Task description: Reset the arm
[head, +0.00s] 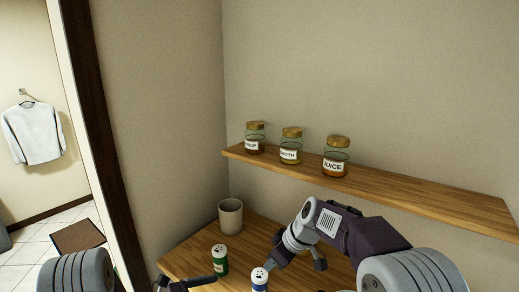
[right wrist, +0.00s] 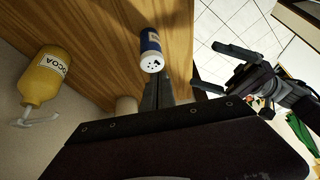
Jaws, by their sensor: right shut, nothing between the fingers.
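My right gripper (head: 270,268) reaches in from the right, low over the wooden counter. It is shut and empty, with its fingertips close to a blue-and-white shaker (head: 260,281). In the right wrist view its dark fingers (right wrist: 158,88) point toward that shaker (right wrist: 150,50); I cannot tell whether they touch it. My left gripper (head: 187,283) shows only partly at the bottom edge of the head view. In the right wrist view the left gripper (right wrist: 220,70) has its fingers apart, with nothing between them.
A green shaker (head: 220,260) and a beige cup (head: 231,216) stand on the counter (head: 185,262). A yellow COCOA pump bottle (right wrist: 45,78) shows in the right wrist view. Above, a shelf (head: 420,190) holds jars, including a JUICE jar (head: 336,157). A doorway opens at left.

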